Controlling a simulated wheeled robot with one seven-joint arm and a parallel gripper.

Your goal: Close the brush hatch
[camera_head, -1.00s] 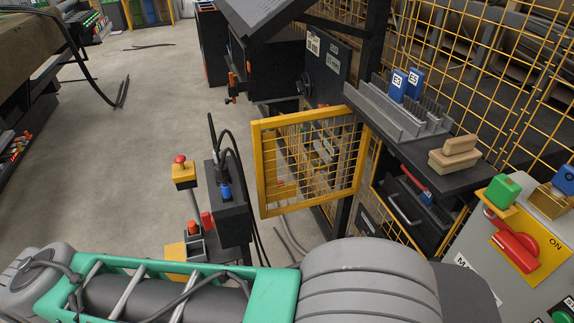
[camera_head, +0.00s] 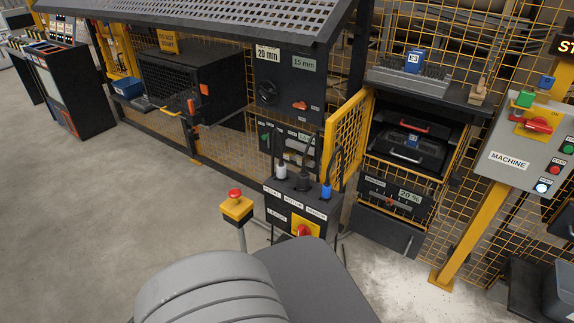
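The brush hatch looks to be the yellow-framed mesh door (camera_head: 347,139) right of centre in the head view. It stands open, swung outward from the fence and seen at a steep angle. To its right is an opening with dark drawers, one with a red handle (camera_head: 400,125) and one with a silver handle (camera_head: 405,153). My gripper is out of view. Only a grey rounded link of my arm shows at the bottom, apart from the hatch in the picture.
A dark box with plugged cables and a red switch (camera_head: 304,230) stands in front of the hatch. A yellow post box with a red button (camera_head: 236,206) is left of it. A grey machine panel (camera_head: 510,160) is at right. Open floor (camera_head: 100,220) lies at left.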

